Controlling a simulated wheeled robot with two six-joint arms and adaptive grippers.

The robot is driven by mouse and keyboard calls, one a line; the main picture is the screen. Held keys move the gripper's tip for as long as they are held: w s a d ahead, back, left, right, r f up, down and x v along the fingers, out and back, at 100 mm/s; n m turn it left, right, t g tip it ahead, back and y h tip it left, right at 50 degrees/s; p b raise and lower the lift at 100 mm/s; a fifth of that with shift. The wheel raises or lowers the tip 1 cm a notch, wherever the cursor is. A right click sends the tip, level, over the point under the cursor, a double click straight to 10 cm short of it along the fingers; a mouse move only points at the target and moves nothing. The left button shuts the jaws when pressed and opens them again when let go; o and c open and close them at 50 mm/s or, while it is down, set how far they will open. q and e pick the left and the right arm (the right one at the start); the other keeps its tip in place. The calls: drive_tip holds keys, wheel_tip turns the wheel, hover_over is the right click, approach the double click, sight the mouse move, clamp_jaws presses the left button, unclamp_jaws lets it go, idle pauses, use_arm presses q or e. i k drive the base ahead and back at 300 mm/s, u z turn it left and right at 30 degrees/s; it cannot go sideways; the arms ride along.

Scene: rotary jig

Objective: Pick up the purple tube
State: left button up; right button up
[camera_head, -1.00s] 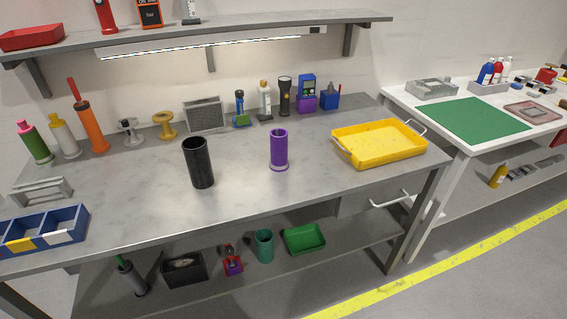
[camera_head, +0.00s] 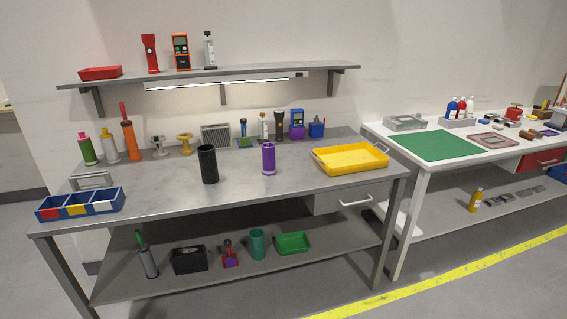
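The purple tube (camera_head: 269,159) stands upright on the grey workbench (camera_head: 235,181), right of the middle of the bench top. Its open end faces up. A taller black tube (camera_head: 208,164) stands upright to its left, apart from it. Nothing touches the purple tube or hides it. Neither of my grippers shows in the head view.
A yellow tray (camera_head: 351,158) sits right of the tube. A blue divided bin (camera_head: 81,204) is at the left front. Bottles and tools line the back below a wall shelf (camera_head: 215,74). Bare bench top lies around the tube. A white table (camera_head: 377,128) stands at right.

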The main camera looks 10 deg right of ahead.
sight(268, 154)
drive_tip(key=z, duration=0.7)
drive_tip(key=i, duration=0.65)
drive_tip(key=z, duration=0.5)
